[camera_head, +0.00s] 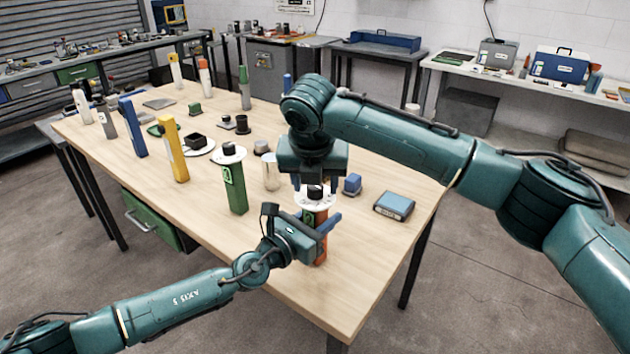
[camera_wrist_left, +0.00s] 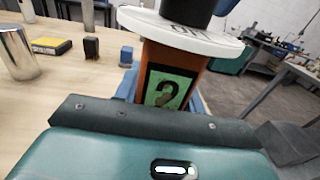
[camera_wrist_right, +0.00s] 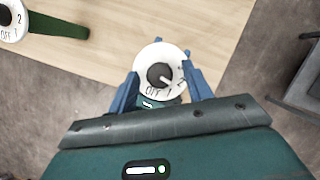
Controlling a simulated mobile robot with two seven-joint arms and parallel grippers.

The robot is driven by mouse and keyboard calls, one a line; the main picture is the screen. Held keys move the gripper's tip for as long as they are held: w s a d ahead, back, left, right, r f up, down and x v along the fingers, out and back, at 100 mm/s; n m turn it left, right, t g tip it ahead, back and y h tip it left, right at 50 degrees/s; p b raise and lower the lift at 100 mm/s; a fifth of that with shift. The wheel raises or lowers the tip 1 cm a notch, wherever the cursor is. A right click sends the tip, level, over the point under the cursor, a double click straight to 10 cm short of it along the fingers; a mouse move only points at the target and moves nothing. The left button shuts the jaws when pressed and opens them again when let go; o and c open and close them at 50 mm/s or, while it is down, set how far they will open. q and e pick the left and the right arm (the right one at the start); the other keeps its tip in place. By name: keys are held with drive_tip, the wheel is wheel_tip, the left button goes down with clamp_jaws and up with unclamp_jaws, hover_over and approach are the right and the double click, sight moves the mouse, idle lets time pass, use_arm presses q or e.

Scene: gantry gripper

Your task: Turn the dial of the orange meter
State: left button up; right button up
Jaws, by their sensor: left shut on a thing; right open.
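The orange meter (camera_head: 321,250) stands upright near the table's front right edge. It has a white disc (camera_wrist_right: 149,86) marked OFF, 1 and 2, with a black knob (camera_wrist_right: 160,75) in its middle. The knob's white mark points to the lower right; its exact setting is hard to tell. In the left wrist view, the orange body (camera_wrist_left: 178,58) carries a green display (camera_wrist_left: 167,91) showing a dark figure like a 2. My left gripper (camera_head: 325,228) is shut on the body below the disc. My right gripper (camera_head: 315,186) points down above the meter, open, its fingers on either side of the knob.
A green meter (camera_head: 235,188) with a similar disc stands to the left. A metal cylinder (camera_head: 271,172), a small blue block (camera_head: 352,184) and a blue-topped box (camera_head: 394,206) are nearby. Yellow (camera_head: 174,150) and blue (camera_head: 132,127) posts stand farther left. The table's front right corner is bare.

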drive_tip(key=c, duration=1)
drive_tip(key=shift+d, duration=0.1)
idle(1.4)
drive_tip(key=o, duration=1)
drive_tip(key=v, duration=1.2)
